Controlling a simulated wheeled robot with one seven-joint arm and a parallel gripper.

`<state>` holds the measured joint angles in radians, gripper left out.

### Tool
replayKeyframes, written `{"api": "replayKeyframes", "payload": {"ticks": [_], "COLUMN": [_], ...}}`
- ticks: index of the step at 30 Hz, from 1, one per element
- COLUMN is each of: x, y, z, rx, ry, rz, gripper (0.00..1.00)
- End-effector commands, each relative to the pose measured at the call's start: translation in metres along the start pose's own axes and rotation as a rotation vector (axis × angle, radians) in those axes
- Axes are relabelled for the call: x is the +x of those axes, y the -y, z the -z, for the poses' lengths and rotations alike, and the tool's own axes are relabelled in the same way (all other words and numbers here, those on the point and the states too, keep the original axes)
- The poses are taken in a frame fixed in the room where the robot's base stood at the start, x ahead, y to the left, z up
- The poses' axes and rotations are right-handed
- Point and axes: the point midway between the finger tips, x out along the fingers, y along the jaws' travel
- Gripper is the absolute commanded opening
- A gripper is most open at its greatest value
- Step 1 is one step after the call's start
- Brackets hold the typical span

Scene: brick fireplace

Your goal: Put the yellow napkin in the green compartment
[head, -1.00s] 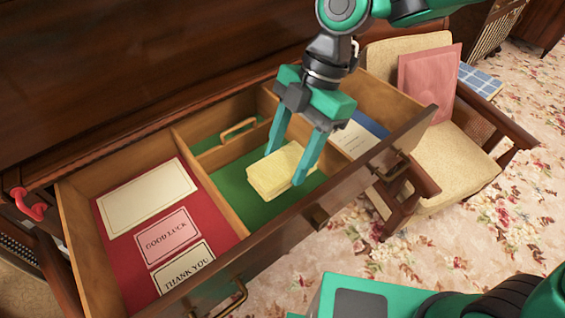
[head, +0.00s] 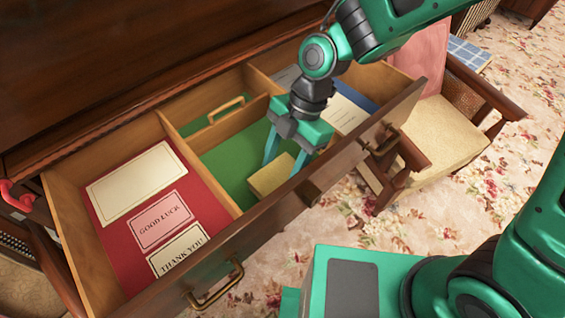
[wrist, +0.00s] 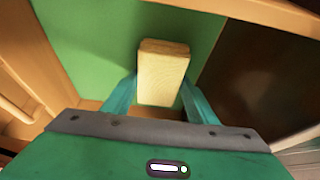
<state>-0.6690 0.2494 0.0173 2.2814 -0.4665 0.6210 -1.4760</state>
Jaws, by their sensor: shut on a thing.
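The yellow napkin (head: 270,176) is a folded pale-yellow block. It is inside the green-lined compartment (head: 228,168) in the middle of the open drawer, low over the green floor near the front wall. My gripper (head: 283,160) reaches down into this compartment and is shut on the napkin. In the wrist view the napkin (wrist: 162,72) sits between my two fingers (wrist: 160,95), with green lining behind it. I cannot tell whether its underside touches the floor.
The red compartment (head: 117,240) at left holds several cards. A compartment at right holds a card (head: 344,113) and a blue item. A chair (head: 440,135) stands at right.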

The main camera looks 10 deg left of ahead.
Motion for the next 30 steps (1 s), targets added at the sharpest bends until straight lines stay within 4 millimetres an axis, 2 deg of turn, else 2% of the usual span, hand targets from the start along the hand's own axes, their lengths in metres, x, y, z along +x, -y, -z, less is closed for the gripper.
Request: {"api": "replayKeyframes", "payload": {"ticks": [10, 11, 12, 13, 23, 26, 30], "x": [0.003, 0.003, 0.003, 0.003, 0.0, -0.008, -0.031], "y": [0.0, 0.0, 0.0, 0.0, -0.001, -0.001, -0.002], "z": [-0.002, -0.001, -0.001, -0.001, 0.0, -0.001, -0.001], "rx": [-0.001, -0.001, -0.001, -0.001, -0.001, 0.0, -0.001], "ry": [0.0, 0.001, 0.001, 0.001, 0.0, 0.0, 0.002], "rz": [0.0, -0.001, -0.001, -0.001, -0.002, -0.004, -0.006], "gripper": [0.3, 0.6, 0.69, 0.71, 0.71, 0.71, 0.71]}}
